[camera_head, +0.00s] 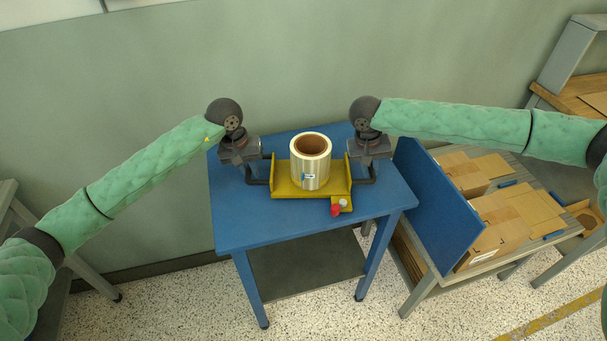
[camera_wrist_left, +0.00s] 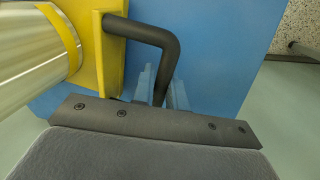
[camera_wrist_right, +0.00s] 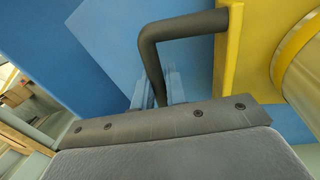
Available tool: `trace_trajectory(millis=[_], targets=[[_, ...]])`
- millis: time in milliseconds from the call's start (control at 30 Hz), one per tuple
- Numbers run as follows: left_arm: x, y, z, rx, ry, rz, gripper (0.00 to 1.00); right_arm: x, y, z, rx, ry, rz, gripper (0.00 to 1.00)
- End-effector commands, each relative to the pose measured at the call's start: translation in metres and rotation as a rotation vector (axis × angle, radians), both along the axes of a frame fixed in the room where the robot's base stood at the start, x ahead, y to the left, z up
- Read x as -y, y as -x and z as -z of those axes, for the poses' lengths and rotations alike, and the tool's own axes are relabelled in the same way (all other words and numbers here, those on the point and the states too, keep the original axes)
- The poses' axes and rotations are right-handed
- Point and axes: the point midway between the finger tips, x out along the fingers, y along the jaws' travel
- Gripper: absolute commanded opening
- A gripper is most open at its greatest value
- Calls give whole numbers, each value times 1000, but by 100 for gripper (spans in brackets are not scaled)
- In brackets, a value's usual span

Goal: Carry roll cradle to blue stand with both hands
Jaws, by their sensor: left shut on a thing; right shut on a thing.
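The yellow roll cradle (camera_head: 290,190) carries an upright pale roll (camera_head: 311,165) with a brown core. It is level over the top of the blue stand (camera_head: 235,225); whether it touches the top I cannot tell. My left gripper (camera_head: 250,174) is shut on the cradle's left black handle, which shows in the left wrist view (camera_wrist_left: 165,45). My right gripper (camera_head: 372,172) is shut on the right black handle, seen in the right wrist view (camera_wrist_right: 180,28). The cradle's yellow side plates also show in the left wrist view (camera_wrist_left: 108,60) and the right wrist view (camera_wrist_right: 228,55).
A red knob (camera_head: 336,210) sticks out at the cradle's front right. To the right, a blue upright panel (camera_head: 436,205) borders a table with cardboard boxes (camera_head: 500,222). A green wall (camera_head: 150,60) stands behind the stand. The stand's front top is clear.

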Motion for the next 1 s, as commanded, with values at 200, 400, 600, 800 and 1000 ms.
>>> trace_trajectory(millis=[200, 400, 600, 800, 1000], targets=[[1, 0, 10, 1, 1, 1, 0, -1, 0, 10, 1, -1, -1, 0], [0, 0, 10, 0, 1, 0, 36, 0, 0, 10, 0, -1, -1, 36], [0, 0, 10, 0, 0, 0, 36, 0, 0, 10, 0, 0, 0, 36], [-2, -1, 0, 2, -1, 0, 36, 0, 0, 10, 0, 0, 0, 36], [-9, -1, -33, 4, 0, 0, 36, 0, 0, 10, 0, 0, 0, 36]])
